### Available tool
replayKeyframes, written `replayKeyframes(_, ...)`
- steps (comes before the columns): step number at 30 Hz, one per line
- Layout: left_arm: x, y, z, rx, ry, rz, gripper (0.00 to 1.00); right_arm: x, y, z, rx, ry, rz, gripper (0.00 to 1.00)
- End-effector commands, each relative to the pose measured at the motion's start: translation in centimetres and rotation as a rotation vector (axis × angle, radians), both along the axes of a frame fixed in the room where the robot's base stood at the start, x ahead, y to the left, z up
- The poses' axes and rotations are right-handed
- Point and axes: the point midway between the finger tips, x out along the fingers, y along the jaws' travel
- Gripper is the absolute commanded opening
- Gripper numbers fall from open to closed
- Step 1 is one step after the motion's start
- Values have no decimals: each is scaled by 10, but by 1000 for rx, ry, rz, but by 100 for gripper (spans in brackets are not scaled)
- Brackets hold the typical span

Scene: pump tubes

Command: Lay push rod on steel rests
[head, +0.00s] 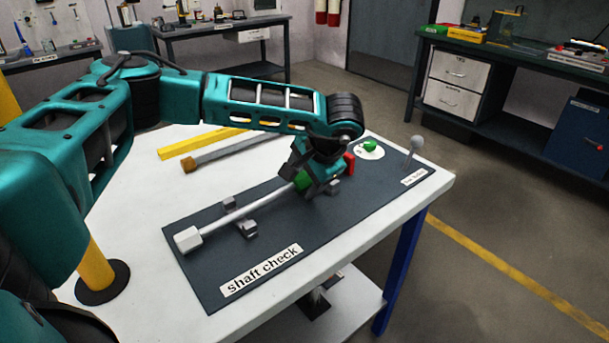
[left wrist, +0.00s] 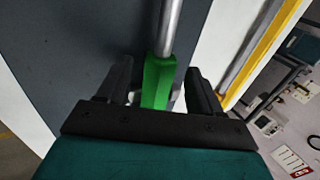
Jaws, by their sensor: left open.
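The push rod (head: 272,197) is a grey shaft with a pale block at its near-left end and a green section towards the other end. It lies over the dark "shaft check" mat (head: 205,277), passing between small steel rest pieces (head: 229,204) at the near end. Another steel rest piece (head: 333,187) shows beside my gripper. Contact with the rests is hard to tell. My left gripper (head: 304,181) is open over the green section. In the left wrist view, its fingers (left wrist: 161,88) stand on either side of the green section (left wrist: 157,80), with gaps visible. My right gripper is out of view.
A red piece (head: 349,163) shows just beyond my gripper. A white disc with a green item (head: 369,147) and a ball-topped stick (head: 416,146) stand at the mat's far end. A yellow bar (head: 185,147) and a grey rod (head: 220,150) lie behind the mat.

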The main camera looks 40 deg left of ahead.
Motion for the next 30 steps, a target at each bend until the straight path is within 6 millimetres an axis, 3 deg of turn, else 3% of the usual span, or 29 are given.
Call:
replayKeyframes(8,-1,-5,9,-2,0,-1,65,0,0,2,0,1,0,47)
replayKeyframes(21,-15,-48,88,-1,-2,-2,65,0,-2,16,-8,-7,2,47)
replayKeyframes(30,-20,-62,111,0,-1,-1,65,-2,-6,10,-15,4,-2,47)
